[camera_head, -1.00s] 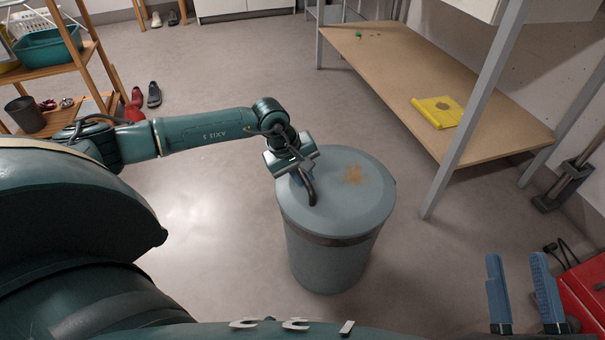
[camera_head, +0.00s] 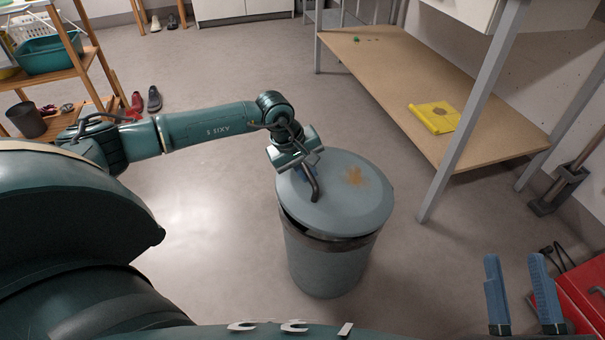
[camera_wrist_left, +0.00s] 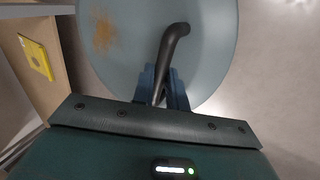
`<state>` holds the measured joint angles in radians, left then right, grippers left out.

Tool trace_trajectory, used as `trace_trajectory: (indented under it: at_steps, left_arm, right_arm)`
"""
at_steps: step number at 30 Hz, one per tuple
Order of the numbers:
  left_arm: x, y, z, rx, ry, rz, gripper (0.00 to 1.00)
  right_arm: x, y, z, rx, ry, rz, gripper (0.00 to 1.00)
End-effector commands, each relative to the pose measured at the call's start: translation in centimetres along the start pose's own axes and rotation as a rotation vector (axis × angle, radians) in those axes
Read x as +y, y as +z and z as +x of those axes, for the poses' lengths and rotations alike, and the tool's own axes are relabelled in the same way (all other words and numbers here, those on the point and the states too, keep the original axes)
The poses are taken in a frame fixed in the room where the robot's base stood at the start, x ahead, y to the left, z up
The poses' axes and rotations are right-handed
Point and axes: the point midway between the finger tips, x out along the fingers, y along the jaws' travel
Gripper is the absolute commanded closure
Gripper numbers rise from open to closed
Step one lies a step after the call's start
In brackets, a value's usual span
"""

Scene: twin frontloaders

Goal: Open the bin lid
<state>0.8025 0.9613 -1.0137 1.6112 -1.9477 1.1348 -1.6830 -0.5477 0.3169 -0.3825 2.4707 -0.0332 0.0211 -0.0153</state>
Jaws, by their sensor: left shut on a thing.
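The grey-blue round bin (camera_head: 330,268) stands on the floor in the middle of the head view. Its lid (camera_head: 340,208), with a brown stain, sits tilted on top, with a dark gap under its left edge. My left gripper (camera_head: 306,166) is shut on the dark bent lid handle (camera_head: 314,190). In the left wrist view, the handle (camera_wrist_left: 173,42) lies between the blue fingers (camera_wrist_left: 165,88) over the lid (camera_wrist_left: 205,50). My right gripper (camera_head: 520,292) is open and empty at the bottom right, away from the bin.
A metal-legged workbench with a wooden lower shelf (camera_head: 400,110) holding a yellow packet (camera_head: 434,117) stands right of the bin. A red box (camera_head: 585,290) is at the lower right. A wooden rack (camera_head: 88,60) and shoes (camera_head: 154,98) are at the left. Floor around the bin is clear.

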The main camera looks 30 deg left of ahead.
Motion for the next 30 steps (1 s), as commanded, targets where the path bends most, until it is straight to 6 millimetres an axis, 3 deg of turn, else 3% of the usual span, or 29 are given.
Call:
trace_trajectory:
  at_steps: [11, 22, 30]
  left_arm:
    - [0.5, 0.1, -0.3, -0.001, 0.005, 0.0, 0.94]
    - [3.2, 0.1, -2.9, -0.001, 0.007, 0.001, 0.94]
    - [3.2, 0.1, -2.9, -0.001, 0.003, 0.0, 0.94]
  right_arm:
    - [0.0, -0.2, 0.1, 0.003, 0.001, 0.002, 0.64]
    - [0.2, -1.9, 0.6, 0.001, 0.001, 0.001, 0.64]
    - [0.2, -1.8, 0.6, 0.001, 0.0, 0.0, 0.64]
